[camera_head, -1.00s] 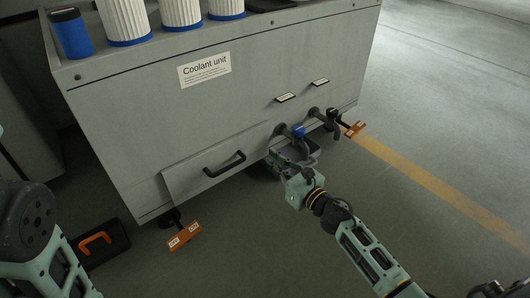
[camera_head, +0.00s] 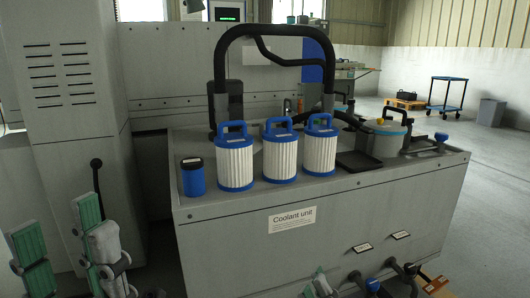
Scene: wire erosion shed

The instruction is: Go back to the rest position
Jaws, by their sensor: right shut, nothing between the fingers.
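My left gripper (camera_head: 56,222) is at the lower left, pointing up. Its two green-padded fingers stand apart, with nothing between them. It is in front of a grey cabinet and left of the coolant unit (camera_head: 240,252). My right gripper (camera_head: 320,282) shows only in part at the bottom edge, low in front of the coolant unit's front panel. It is shut and empty. The rest of the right arm is below the view.
The coolant unit's top carries a blue cup (camera_head: 193,177), three white filters with blue handles (camera_head: 280,152), a black hose (camera_head: 222,75) and a grey pot (camera_head: 387,138). Valve handles (camera_head: 372,285) sit beside my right gripper. A blue cart (camera_head: 447,97) and open floor lie at the right.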

